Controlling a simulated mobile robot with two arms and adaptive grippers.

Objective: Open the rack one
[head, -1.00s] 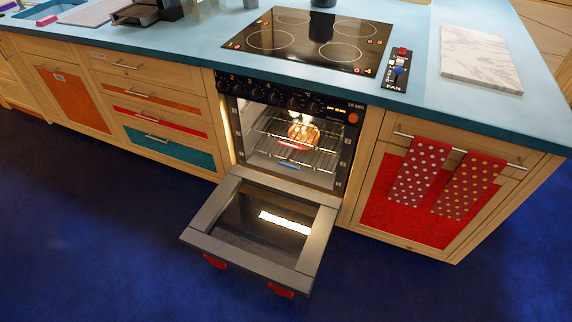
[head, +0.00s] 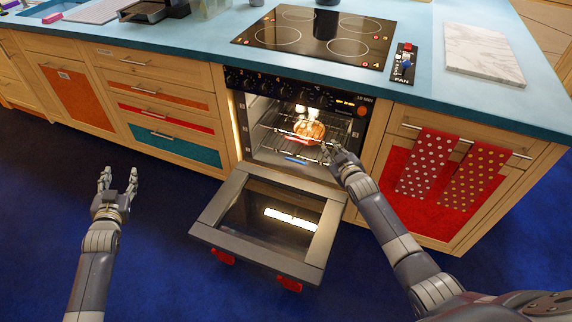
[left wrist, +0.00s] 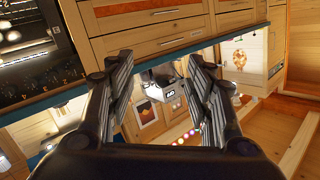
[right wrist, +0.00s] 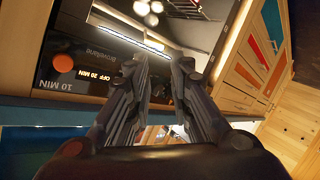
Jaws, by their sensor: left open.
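The oven (head: 240,120) stands open and lit, with its door (head: 215,205) folded down. Wire racks (head: 272,142) sit inside the oven, with a round browned food item (head: 310,131) on the upper one. A red strip and a blue strip (head: 295,160) show at the rack fronts. My right gripper (head: 330,148) is at the right side of the oven opening, above the door, partly covering the rack front. I cannot tell whether it touches a rack. Its fingers are apart and empty in the right wrist view (right wrist: 158,85). My left gripper (head: 118,178) is open and empty, left of the door.
The counter has a black cooktop (head: 318,38), a fan switch panel (head: 404,64) and a marble board (head: 484,55). Two dotted towels (head: 427,160) hang on a bar at the right. Drawers (head: 165,110) line the left. The blue floor in front is clear.

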